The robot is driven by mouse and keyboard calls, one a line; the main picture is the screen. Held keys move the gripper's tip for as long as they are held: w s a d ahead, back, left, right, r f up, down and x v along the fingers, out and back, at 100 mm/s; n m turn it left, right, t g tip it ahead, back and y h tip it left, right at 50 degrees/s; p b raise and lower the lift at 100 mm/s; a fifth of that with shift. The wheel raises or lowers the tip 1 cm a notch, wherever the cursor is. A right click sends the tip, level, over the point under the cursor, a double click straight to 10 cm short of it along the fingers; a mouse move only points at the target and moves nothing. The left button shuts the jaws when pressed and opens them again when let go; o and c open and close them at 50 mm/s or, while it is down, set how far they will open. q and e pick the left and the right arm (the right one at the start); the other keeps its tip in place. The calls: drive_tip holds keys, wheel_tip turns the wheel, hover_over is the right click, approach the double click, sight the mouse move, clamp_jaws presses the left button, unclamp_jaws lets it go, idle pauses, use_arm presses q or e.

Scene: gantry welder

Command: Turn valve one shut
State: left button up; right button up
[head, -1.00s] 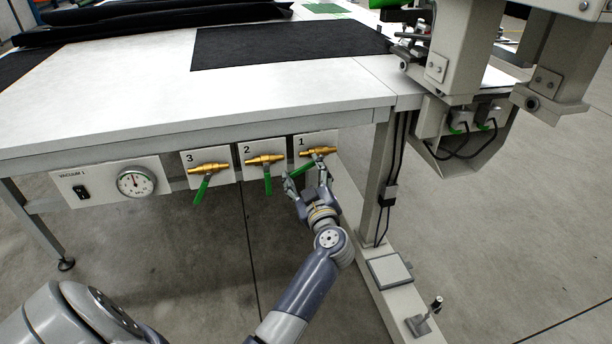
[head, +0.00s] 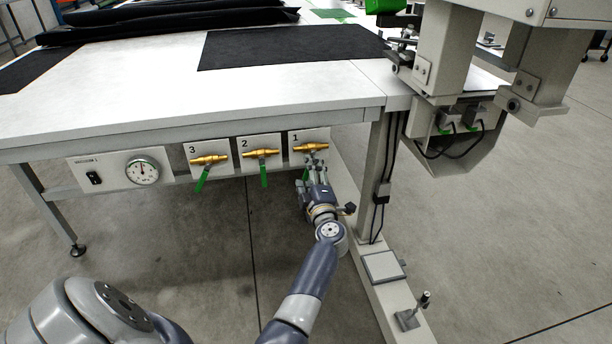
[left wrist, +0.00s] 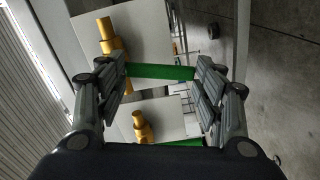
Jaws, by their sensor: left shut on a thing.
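Valve one (head: 310,147) is a brass valve on a white plate marked 1, under the table's front edge, rightmost of three. Its green handle (head: 306,174) points mostly down and is partly hidden by my left gripper (head: 316,170) in the head view. In the left wrist view the green handle (left wrist: 160,72) spans between the two fingers of my left gripper (left wrist: 160,85), which is shut on it. The brass body (left wrist: 108,38) shows beyond the fingers at the left. My right gripper is not in view.
Valve two (head: 261,154) and valve three (head: 208,160) sit to the left, their green handles hanging down. A vacuum gauge panel (head: 118,171) is further left. A table leg with cables (head: 382,190) stands close to the right of my left gripper. The floor below is open.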

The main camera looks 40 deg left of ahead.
use_arm(q)
drive_tip(key=shift+w+d+f+n+b, duration=0.15)
drive_tip(key=shift+w+d+n+b, duration=0.1)
drive_tip(key=shift+n, duration=0.45)
drive_tip(key=shift+w+d+f+n+b, duration=0.1)
drive_tip(key=shift+w+d+n, duration=0.15)
drive_tip(key=shift+n, duration=0.45)
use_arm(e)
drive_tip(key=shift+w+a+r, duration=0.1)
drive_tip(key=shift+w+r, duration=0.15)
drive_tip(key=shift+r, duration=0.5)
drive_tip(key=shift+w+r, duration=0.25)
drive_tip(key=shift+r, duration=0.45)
use_arm(q)
drive_tip(key=o, duration=1.5)
drive_tip(key=shift+a+r, duration=0.1)
